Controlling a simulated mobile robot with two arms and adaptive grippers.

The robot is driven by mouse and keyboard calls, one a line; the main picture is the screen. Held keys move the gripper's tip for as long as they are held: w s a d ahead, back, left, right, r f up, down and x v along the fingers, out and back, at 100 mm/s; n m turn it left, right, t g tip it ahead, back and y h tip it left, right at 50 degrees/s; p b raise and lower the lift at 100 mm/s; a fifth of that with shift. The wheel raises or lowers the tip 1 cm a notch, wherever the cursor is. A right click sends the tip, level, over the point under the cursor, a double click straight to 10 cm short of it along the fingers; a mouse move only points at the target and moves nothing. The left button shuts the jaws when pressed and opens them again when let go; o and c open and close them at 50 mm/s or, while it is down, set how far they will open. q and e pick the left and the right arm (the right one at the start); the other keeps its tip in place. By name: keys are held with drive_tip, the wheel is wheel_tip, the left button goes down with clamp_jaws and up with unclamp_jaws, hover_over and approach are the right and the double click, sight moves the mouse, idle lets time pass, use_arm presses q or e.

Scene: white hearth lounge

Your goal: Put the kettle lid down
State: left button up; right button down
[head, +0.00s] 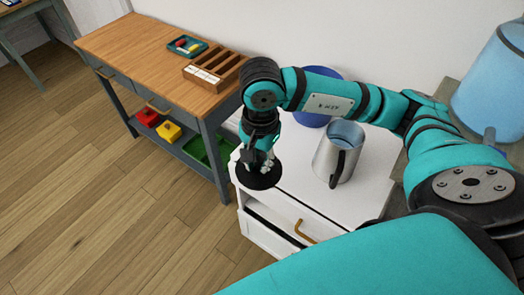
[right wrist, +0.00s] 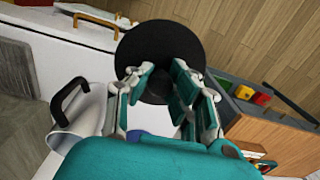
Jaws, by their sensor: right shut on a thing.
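The kettle lid (head: 255,180) is a flat black disc. My right gripper (head: 263,162) points down and is shut on it from above. The lid is over the left front corner of the white cabinet's top (head: 290,185); I cannot tell whether it touches the surface. In the right wrist view the lid (right wrist: 160,38) shows beyond the fingers of the right gripper (right wrist: 160,80). The metal kettle (head: 330,158), open at the top with a black handle, stands upright on the cabinet to the right of the lid. It also shows in the right wrist view (right wrist: 82,112). My left gripper is out of view.
A blue round thing (head: 309,119) is behind my right arm at the cabinet's back. A wooden workbench (head: 130,48) at left holds a divided wooden box (head: 228,66) and a teal tray (head: 203,50). A large light-blue vessel (head: 490,95) is at right. The cabinet's front middle is clear.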

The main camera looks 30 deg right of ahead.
drive_tip(key=w+d+f+m+b, duration=0.1)
drive_tip(key=d+f+m+b, duration=0.15)
drive_tip(key=f+m, duration=0.6)
drive_tip(key=d+f+m+b, duration=0.2)
drive_tip(key=f+m+b, duration=0.15)
drive_tip(key=m, duration=1.05)
drive_tip(key=shift+n, duration=0.25)
drive_tip(key=w+d, duration=0.2)
drive_tip(key=w, duration=0.2)
drive_tip(key=w+d+p, duration=0.1)
drive_tip(key=w+d, duration=0.2)
drive_tip(key=w, duration=0.1)
drive_tip(key=w+d+f, duration=0.1)
drive_tip(key=w+d, duration=0.1)
drive_tip(key=w, duration=0.3)
drive_tip(key=shift+w+d+p, duration=0.1)
drive_tip(key=shift+d+p, duration=0.1)
drive_tip(key=shift+p, duration=0.1)
wheel_tip(320, 180, down, 4)
drive_tip(key=shift+r+p, duration=0.2)
drive_tip(key=shift+p, duration=0.25)
drive_tip(key=shift+f, duration=0.1)
drive_tip(key=c, duration=1.7)
unclamp_jaws()
drive_tip(key=shift+f, duration=0.1)
drive_tip(key=o, duration=0.5)
drive_tip(key=shift+c, duration=0.2)
